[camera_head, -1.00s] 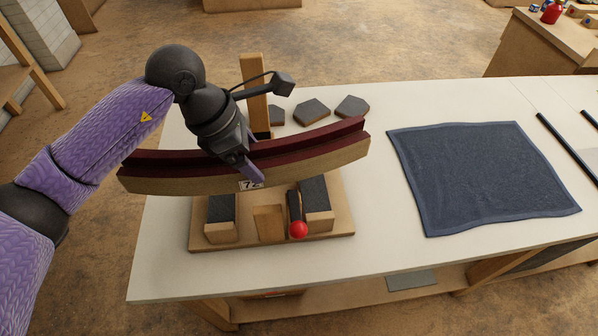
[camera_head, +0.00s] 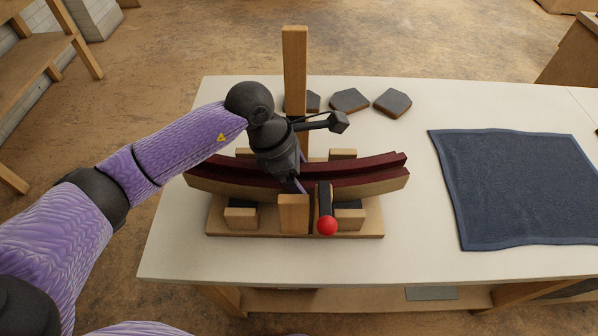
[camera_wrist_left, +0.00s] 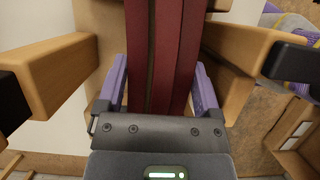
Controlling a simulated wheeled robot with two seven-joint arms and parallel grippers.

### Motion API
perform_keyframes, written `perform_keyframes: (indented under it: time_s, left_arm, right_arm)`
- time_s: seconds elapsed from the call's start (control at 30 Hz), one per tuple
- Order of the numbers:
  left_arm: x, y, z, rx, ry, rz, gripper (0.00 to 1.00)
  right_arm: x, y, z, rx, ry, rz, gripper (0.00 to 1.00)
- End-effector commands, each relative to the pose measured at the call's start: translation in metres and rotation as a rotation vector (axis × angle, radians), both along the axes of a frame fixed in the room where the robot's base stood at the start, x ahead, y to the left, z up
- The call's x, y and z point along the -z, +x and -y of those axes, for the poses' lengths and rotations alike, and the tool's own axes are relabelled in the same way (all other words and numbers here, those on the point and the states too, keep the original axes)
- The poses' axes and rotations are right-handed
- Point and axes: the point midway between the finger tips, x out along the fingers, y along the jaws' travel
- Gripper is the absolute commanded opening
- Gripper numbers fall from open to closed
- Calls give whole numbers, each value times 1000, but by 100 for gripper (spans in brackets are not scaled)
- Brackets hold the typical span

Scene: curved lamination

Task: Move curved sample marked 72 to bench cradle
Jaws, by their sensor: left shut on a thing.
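The curved sample (camera_head: 350,180), dark red on top with a pale wood lower layer, lies across the bench cradle (camera_head: 270,228). Its number label, seen earlier as 72, is now hidden. My left gripper (camera_head: 297,186) is shut on the middle of the sample from above. In the left wrist view its purple fingers straddle the dark red strips (camera_wrist_left: 165,50). The cradle has dark-topped blocks, a short front wooden post (camera_head: 293,214) and a lever with a red ball (camera_head: 326,225). I cannot tell whether the sample touches the blocks. My right gripper is not in view.
A tall wooden post (camera_head: 295,70) stands behind the sample, close to my left gripper. Dark angular pieces (camera_head: 349,100) lie at the back of the white bench (camera_head: 170,255). A blue cloth (camera_head: 520,185) covers the right part. The bench front is clear.

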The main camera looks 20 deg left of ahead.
Motion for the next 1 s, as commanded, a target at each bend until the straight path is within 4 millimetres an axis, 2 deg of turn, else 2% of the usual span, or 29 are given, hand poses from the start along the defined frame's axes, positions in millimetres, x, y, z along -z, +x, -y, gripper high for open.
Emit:
perform_keyframes:
  time_s: [0.1, 0.13, 0.2, 0.47, 0.57, 0.8, 0.9, 1.0]
  left_arm:
    - [2, 0, 0, 1, -1, 2, 0]
    - [3, 0, 0, 0, 0, 0, 86]
    - [2, 0, 0, 0, 0, 0, 100]
    - [-4, 0, 0, 1, 0, 1, 100]
    - [-22, -1, -8, -1, 2, 6, 100]
    - [-85, -9, -32, -1, 1, 5, 100]
    - [-102, -11, -39, -2, 0, 5, 100]
    - [-111, -12, -43, -1, 1, 2, 100]
  right_arm:
    - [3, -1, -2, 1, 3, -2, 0]
    - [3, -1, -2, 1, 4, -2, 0]
    - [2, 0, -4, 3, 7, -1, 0]
    - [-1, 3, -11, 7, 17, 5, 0]
    - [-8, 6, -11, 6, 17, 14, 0]
    - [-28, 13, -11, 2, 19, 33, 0]
    - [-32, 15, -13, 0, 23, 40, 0]
    - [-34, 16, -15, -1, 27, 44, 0]
